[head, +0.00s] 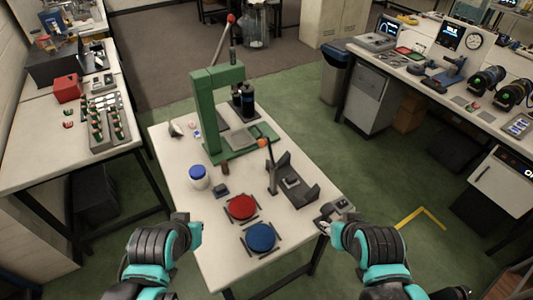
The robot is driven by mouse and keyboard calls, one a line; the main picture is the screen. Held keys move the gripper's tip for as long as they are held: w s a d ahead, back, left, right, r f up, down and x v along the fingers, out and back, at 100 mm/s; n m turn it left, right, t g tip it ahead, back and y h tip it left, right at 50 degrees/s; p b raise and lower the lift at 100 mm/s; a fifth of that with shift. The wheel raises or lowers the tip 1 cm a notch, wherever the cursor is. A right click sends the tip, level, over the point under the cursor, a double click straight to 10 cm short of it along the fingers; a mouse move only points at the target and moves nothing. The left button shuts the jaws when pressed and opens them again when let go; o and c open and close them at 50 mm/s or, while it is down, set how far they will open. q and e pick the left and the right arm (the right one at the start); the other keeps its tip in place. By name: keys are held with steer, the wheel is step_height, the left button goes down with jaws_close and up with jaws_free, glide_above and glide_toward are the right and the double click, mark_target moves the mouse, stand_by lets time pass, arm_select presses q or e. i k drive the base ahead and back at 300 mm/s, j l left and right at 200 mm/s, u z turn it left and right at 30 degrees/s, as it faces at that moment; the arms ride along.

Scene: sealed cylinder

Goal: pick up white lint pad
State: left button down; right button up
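I cannot pick out the white lint pad with certainty. A small whitish item (176,130) lies at the table's far left edge, and a small pale item (291,182) sits in the dark bracket-like fixture (305,190); either is too small to identify. My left gripper (196,230) is at the table's near left edge, left of the red disc. My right gripper (328,226) is at the near right edge, close to a small dark-and-grey item (340,207). The fingers of both are too small and partly hidden to read. Nothing is visibly held.
The white table (225,275) carries a green press (208,115) with a raised lever, a white jar with a blue lid (199,178), a red disc (241,207) and a blue disc (260,238). Benches stand left and right, with green floor between.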

mark_target(291, 181)
steer(key=l+z, duration=0.45)
steer(key=i+l+z, duration=0.15)
steer(key=z, duration=0.15)
steer(key=i+l+z, duration=0.1)
steer(key=i+z, duration=0.25)
steer(key=k, duration=0.1)
